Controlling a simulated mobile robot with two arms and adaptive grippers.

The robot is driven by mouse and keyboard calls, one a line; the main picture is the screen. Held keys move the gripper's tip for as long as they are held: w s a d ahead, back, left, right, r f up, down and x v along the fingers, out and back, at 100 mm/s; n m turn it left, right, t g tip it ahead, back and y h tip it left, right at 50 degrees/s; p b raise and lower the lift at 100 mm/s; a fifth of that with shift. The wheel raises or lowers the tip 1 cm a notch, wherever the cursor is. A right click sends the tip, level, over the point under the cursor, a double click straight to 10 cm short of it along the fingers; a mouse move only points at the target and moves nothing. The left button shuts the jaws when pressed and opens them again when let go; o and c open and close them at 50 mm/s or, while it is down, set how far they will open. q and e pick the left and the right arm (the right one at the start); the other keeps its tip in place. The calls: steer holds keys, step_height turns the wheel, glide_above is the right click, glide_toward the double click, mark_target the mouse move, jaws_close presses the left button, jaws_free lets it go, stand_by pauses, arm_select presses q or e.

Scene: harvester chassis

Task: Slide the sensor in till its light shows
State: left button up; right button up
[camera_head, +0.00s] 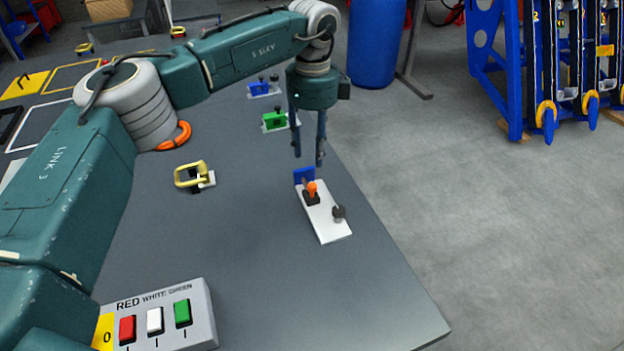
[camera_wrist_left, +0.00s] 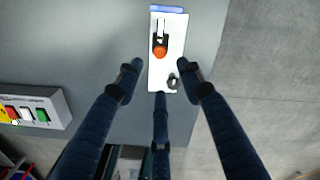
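A white plate (camera_head: 329,227) lies near the right edge of the grey table. It carries a black part with an orange knob (camera_head: 312,187), a blue upright block (camera_head: 304,175) at its far end and a dark grey knob (camera_head: 338,212) nearer me. I cannot tell which part is the sensor, and I make out no lit light. My left gripper (camera_head: 309,160) hangs above the plate's far end, fingers down, apart and empty. In the left wrist view the orange knob (camera_wrist_left: 160,51) and grey knob (camera_wrist_left: 173,80) show beyond the spread fingers. My right gripper is not in view.
A button box (camera_head: 205,315) with red, white and green buttons stands at the front left. A yellow-handled clamp (camera_head: 192,176) is left of the plate. Green (camera_head: 275,120) and blue (camera_head: 262,88) fixtures stand behind. The table right of the button box is clear.

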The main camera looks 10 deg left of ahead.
mark_target(312, 185)
arm_select(q)
step_height(312, 185, down, 9)
steer(key=p, duration=0.2)
steer(key=shift+p, duration=0.4)
steer(key=shift+f, duration=0.9)
steer(key=shift+c, duration=0.5)
jaws_close()
